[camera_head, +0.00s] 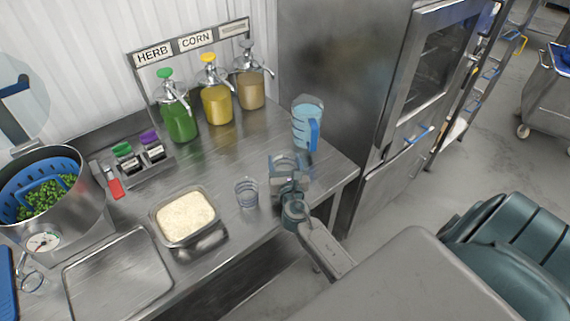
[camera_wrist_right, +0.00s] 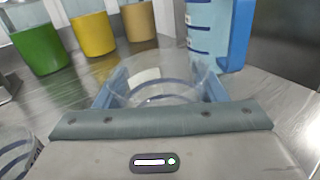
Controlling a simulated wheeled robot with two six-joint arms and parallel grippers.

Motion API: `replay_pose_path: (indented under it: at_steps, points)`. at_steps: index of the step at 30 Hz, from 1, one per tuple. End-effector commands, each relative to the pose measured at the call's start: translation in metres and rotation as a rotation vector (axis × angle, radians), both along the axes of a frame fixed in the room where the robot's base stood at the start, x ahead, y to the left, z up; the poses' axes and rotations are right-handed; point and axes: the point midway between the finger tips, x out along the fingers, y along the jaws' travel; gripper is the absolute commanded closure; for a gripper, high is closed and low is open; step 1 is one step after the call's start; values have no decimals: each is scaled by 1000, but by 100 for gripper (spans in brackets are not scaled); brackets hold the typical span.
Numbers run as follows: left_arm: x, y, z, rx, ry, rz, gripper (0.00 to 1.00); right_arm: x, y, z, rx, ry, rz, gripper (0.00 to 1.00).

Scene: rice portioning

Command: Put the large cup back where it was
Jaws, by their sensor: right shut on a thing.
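The large cup (camera_head: 287,161) is clear with faint bands and stands upright at the right part of the steel counter. My right gripper (camera_head: 288,182) is shut around it from the front. In the right wrist view the large cup (camera_wrist_right: 155,80) sits between the two bluish fingers of the gripper (camera_wrist_right: 158,98). I cannot tell whether its base touches the counter. A smaller clear cup (camera_head: 246,193) stands just left of it, and its edge shows in the wrist view (camera_wrist_right: 14,158). My left gripper is not in view.
A blue measuring jug (camera_head: 303,127) stands behind the held cup. Green, yellow and tan pump bottles (camera_head: 216,103) line the back. A rice tray (camera_head: 184,241) lies to the left. A steel pot (camera_head: 83,210) and a flat tray (camera_head: 117,312) are farther left.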

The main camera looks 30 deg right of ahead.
Motion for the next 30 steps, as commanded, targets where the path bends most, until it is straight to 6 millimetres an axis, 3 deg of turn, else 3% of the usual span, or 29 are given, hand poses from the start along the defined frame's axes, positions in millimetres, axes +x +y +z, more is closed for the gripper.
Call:
replay_pose_path:
  at_steps: [3,12,13,15,16,26,30]
  points:
    - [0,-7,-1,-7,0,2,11,0,0,-2,-1,-2,0,61]
    - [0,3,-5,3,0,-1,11,0,0,-7,0,-1,0,61]
    - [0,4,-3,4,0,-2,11,0,0,-5,-1,-2,0,30]
    - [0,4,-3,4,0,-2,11,0,0,-5,0,-1,0,16]
    - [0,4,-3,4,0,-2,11,0,0,-5,0,-1,0,14]
    - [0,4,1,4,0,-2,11,0,0,-1,0,-1,0,14]
    - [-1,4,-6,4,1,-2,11,-15,7,-5,3,0,1,14]
